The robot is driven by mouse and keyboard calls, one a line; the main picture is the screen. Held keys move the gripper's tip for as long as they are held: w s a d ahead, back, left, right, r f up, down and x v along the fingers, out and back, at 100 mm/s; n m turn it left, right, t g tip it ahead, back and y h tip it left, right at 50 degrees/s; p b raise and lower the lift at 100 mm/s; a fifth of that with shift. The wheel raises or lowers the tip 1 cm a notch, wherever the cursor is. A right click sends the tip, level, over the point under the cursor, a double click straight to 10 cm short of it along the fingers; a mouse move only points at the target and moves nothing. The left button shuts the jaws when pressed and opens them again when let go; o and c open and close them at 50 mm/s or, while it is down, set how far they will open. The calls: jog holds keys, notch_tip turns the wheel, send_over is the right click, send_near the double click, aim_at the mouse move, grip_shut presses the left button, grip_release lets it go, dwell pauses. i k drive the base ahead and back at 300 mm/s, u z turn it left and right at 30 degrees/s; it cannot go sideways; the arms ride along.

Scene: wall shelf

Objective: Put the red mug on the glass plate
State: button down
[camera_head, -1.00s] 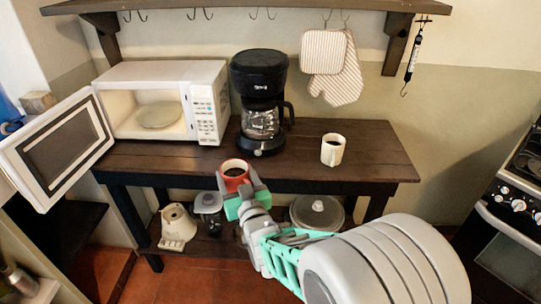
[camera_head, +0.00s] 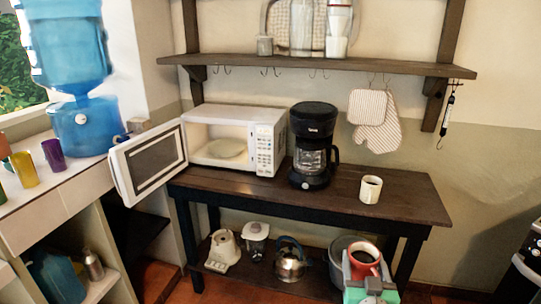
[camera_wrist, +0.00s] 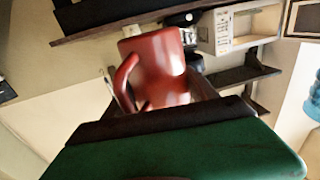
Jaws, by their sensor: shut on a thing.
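The red mug (camera_head: 364,253), with dark liquid inside, is held by my gripper (camera_head: 366,270) at the lower right of the head view, in front of the table. It looks upright there. In the wrist view the red mug (camera_wrist: 157,62) fills the upper middle, its handle at the left; the dark finger pads are below it. My gripper is shut on it. The glass plate (camera_head: 226,147) lies inside the microwave (camera_head: 264,145), whose door (camera_head: 150,162) stands open to the left. The plate looks empty.
A black coffee maker (camera_head: 313,145) stands right of the microwave, and a white mug (camera_head: 370,189) farther right on the table (camera_head: 410,203). A shelf (camera_head: 320,66) with hooks hangs above. A kettle (camera_head: 290,262) and pot sit on the lower shelf. Cups and a water dispenser stand left.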

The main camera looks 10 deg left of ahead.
aim_at(227, 150)
jog(key=u, duration=0.1)
jog(key=k, duration=0.15)
jog(key=z, duration=0.2)
jog(key=i, duration=1.2)
jog(key=u, duration=1.25)
jog(key=i, duration=0.7)
jog(key=u, duration=1.3)
jog(key=i, duration=1.2)
